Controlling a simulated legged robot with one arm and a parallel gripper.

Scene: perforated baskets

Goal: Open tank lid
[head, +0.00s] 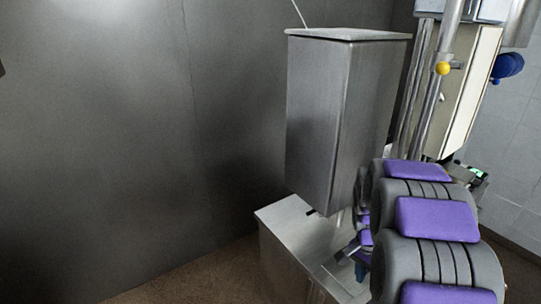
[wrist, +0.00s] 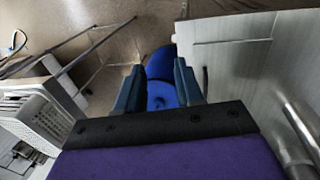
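A tall brushed-metal tank (head: 330,120) stands at the centre right of the head view, with a flat lid-like top (head: 350,34) lying closed on it. Below it is a lower metal box (head: 300,232) with a flat top, partly behind my arm. I cannot tell which cover is the tank lid. In the wrist view, a metal panel (wrist: 235,65) with a dark handle-like bar (wrist: 205,80) is to the right of my gripper (wrist: 158,78). My gripper's dark blue fingers are apart. A rounded blue thing shows between or beyond them; I cannot tell which.
A shiny metal pipe (wrist: 302,125) is at the right.

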